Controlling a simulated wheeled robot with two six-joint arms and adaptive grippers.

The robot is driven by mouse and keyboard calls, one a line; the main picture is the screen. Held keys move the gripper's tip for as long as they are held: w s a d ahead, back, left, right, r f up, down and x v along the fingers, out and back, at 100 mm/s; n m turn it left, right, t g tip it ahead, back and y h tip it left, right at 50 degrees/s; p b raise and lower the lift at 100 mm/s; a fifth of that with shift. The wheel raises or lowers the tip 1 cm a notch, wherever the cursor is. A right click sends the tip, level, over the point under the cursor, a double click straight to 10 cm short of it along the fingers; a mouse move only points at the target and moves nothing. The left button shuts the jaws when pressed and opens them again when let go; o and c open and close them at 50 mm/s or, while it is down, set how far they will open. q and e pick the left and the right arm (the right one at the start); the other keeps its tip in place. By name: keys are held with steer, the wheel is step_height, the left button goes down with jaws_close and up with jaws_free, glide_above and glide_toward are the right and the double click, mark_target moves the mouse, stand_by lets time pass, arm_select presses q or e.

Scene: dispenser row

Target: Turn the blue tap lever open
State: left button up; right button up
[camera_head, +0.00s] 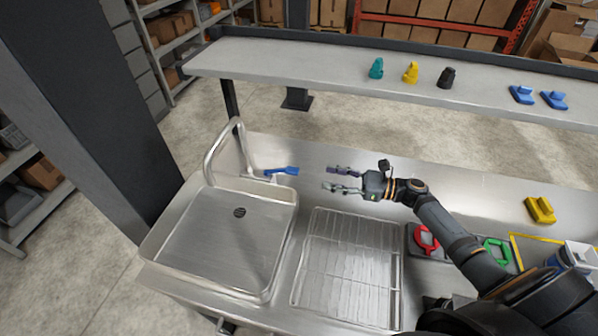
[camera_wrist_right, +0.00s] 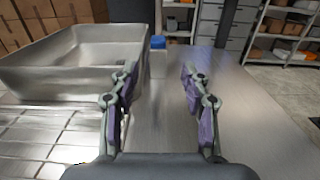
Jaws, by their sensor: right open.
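The blue tap lever (camera_head: 283,171) sticks out to the right from the base of the steel tap (camera_head: 228,142), behind the sink's right rear corner. In the right wrist view a small blue part of the lever (camera_wrist_right: 158,42) shows ahead, between the fingertips and beyond them. My right gripper (camera_head: 341,179) is open and empty, to the right of the lever and apart from it, pointing left toward it. In the right wrist view the gripper's two purple-padded fingers (camera_wrist_right: 160,85) are spread wide. My left gripper is not in view.
The sink (camera_head: 160,245) lies left, with a wire drying rack (camera_head: 300,290) to its right. Red (camera_head: 413,238) and green (camera_head: 489,262) handled items and a yellow block (camera_head: 540,210) are at right. A raised shelf (camera_head: 300,62) runs along the back. The counter between gripper and lever is clear.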

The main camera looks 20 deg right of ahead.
mark_target(298, 170)
steer(key=p+x, duration=0.3)
steer(key=x, duration=0.7)
steer(key=shift+a+r, duration=0.15)
steer(key=shift+a, duration=0.1)
jaws_close()
